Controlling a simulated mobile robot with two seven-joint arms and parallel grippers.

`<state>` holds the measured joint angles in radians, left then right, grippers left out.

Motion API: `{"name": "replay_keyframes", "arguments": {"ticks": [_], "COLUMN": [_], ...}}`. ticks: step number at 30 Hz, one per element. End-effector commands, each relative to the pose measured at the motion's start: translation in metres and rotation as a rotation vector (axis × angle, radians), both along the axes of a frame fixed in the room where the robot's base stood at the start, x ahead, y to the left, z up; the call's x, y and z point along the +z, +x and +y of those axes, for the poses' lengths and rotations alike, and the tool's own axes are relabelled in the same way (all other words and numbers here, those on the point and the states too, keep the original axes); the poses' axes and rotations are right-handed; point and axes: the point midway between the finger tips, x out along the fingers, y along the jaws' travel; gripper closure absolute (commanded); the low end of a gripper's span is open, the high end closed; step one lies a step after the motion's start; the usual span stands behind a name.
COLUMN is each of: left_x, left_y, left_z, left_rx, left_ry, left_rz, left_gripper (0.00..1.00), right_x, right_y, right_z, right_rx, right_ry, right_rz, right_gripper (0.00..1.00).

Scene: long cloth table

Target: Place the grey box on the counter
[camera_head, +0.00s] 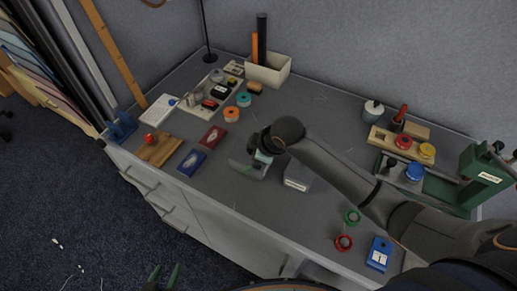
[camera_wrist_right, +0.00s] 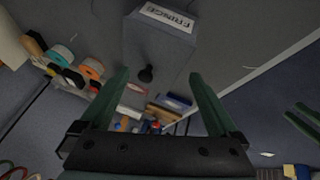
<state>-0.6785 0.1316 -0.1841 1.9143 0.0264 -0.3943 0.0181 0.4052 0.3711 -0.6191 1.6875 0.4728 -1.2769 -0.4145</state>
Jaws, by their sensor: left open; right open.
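The grey box (camera_head: 298,175) is on the grey counter top (camera_head: 305,105), just right of my right gripper in the head view. In the right wrist view the grey box (camera_wrist_right: 155,50) shows a white "FRINGE" label and a black knob, just beyond the fingertips. My right gripper (camera_head: 250,171) is open and low over the counter; its green fingers (camera_wrist_right: 158,82) are apart with nothing gripped. My left gripper (camera_head: 164,273) is open and empty at the bottom of the head view, off the counter's front edge. My right forearm partly covers the box's surroundings.
A red box (camera_head: 213,137) and a blue box (camera_head: 192,162) lie left of my right gripper. Tape rolls (camera_head: 232,114) and a white bin (camera_head: 268,70) stand behind. Green and red spools (camera_head: 344,242) and a blue box (camera_head: 380,253) lie near the front right. Bare counter lies front-centre.

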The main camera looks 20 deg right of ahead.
Motion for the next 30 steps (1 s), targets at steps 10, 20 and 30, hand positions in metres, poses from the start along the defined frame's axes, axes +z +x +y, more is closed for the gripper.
{"name": "replay_keyframes", "arguments": {"ticks": [10, 20, 30], "left_x": [-0.002, -0.001, -0.001], "left_y": [0.0, 0.0, 0.0], "left_z": [0.0, 0.0, 0.0], "left_rx": [0.0, 0.0, 0.0], "left_ry": [0.0, 0.0, 0.0], "left_rz": [0.0, 0.0, 0.0], "left_gripper": [0.5, 0.5, 0.5], "right_x": [0.055, 0.095, 0.099], "right_y": [-0.027, -0.048, -0.051], "right_z": [-0.016, -0.027, -0.028], "right_rx": [0.001, 0.0, -0.001], "right_ry": [-0.001, 0.0, 0.0], "right_rz": [-0.005, -0.001, 0.001], "right_gripper": [0.04, 0.04, 0.04]}}
